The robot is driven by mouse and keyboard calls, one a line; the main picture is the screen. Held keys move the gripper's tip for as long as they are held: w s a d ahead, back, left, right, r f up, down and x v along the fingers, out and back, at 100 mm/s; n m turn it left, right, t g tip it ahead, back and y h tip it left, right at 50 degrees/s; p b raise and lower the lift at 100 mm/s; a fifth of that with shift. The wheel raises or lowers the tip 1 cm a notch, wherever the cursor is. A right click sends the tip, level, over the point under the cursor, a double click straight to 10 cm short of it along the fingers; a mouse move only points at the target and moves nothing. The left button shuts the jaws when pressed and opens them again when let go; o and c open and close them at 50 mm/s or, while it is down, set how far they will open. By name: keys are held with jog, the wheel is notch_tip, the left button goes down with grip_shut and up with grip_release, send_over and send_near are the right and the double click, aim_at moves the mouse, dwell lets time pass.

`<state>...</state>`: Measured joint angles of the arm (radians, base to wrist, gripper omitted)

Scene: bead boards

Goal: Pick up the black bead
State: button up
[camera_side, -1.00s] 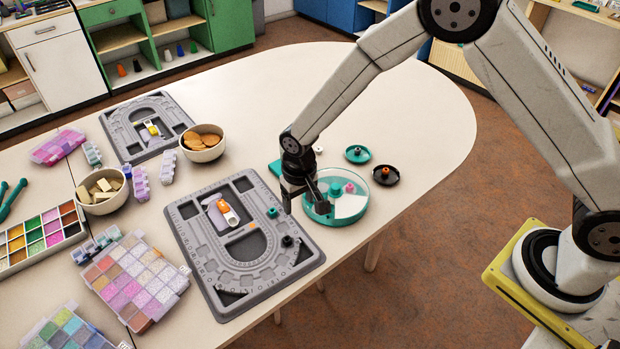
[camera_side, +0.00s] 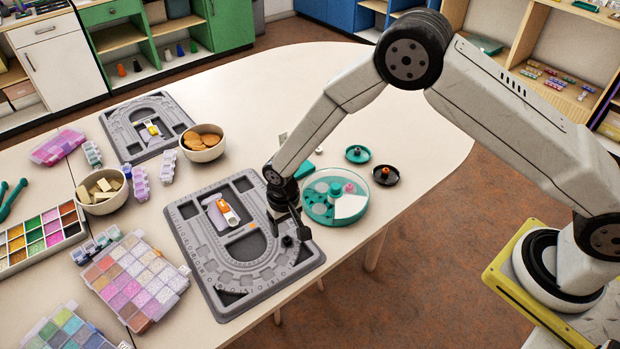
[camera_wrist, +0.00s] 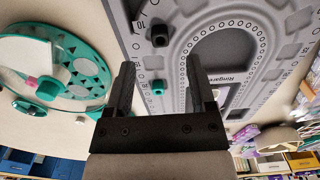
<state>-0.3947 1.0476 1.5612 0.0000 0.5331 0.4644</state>
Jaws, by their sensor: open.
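The black bead (camera_side: 287,241) sits on the grey bead board (camera_side: 218,283), near its right corner. It shows in the wrist view (camera_wrist: 160,35) beyond my fingertips, near the board's edge. My gripper (camera_side: 290,229) is open and empty above that corner, close to the black bead; I cannot tell the exact gap. A teal bead (camera_wrist: 158,87) shows between my fingers in the wrist view, on the board below; in the side view my gripper hides it. My gripper also shows in the wrist view (camera_wrist: 160,66).
A round teal-and-white tray (camera_side: 349,206) stands just right of the board. A teal dish (camera_side: 357,154) and a black dish (camera_side: 386,175) lie behind it. An orange-and-white item (camera_side: 227,213) lies on the board. Bowls and bead boxes are to the left.

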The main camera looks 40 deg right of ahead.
aim_at(287, 237)
jog(key=shift+f, duration=2.6)
grip_shut()
